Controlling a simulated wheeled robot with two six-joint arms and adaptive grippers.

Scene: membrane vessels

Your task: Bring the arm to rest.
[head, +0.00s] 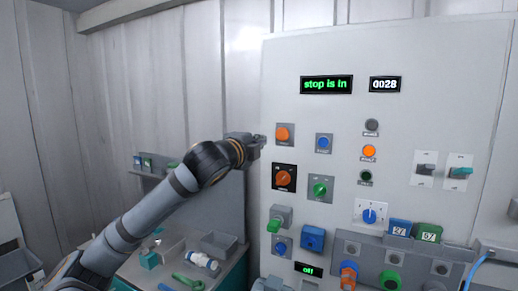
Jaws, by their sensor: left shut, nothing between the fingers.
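My left gripper (256,141) is shut and empty. It is at the left edge of the grey control panel (420,110), just left of an orange knob (284,134). I cannot tell whether it touches the panel. My left arm reaches up to it from the lower left. The panel's display (326,85) reads "stop is in" in green, and a counter (385,84) beside it reads 0028. My right gripper is not in view.
The panel carries several knobs, buttons and switches. Below the arm, a bench (140,272) holds a grey tray (217,244), a white cylindrical part (203,260) and green tools (187,281). A small shelf (150,176) is on the wall behind. Space above the arm is clear.

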